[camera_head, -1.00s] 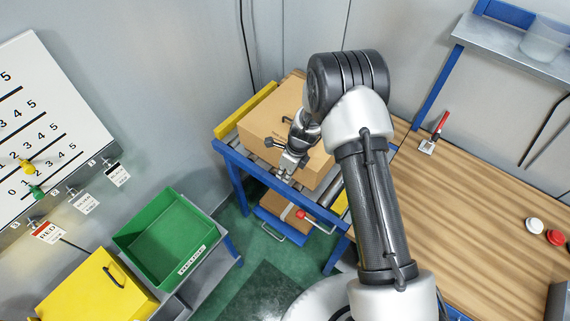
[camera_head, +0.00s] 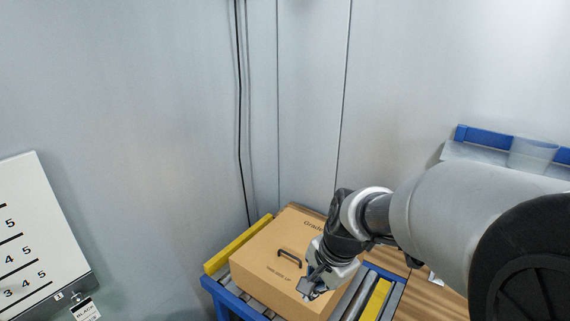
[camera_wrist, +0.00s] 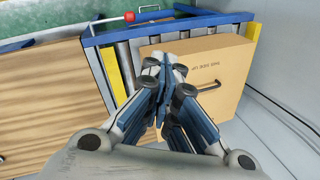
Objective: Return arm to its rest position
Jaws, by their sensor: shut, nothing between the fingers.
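My gripper (camera_head: 312,287) is in front of the cardboard box in the head view, over its lower right part. In the wrist view my gripper (camera_wrist: 163,76) points down past the box, with its fingers closed together and nothing between them. My arm reaches in from the right of the head view, bent, with a large joint close to the camera. Whether the gripper touches the box cannot be told.
The closed cardboard box (camera_head: 262,262) with a black handle lies on a blue-framed roller conveyor (camera_head: 222,296) with yellow side guides. A wooden bench (camera_wrist: 45,90) is beside it. A shelf (camera_head: 480,152) with a clear bin hangs at right. A white numbered board (camera_head: 40,225) is at left.

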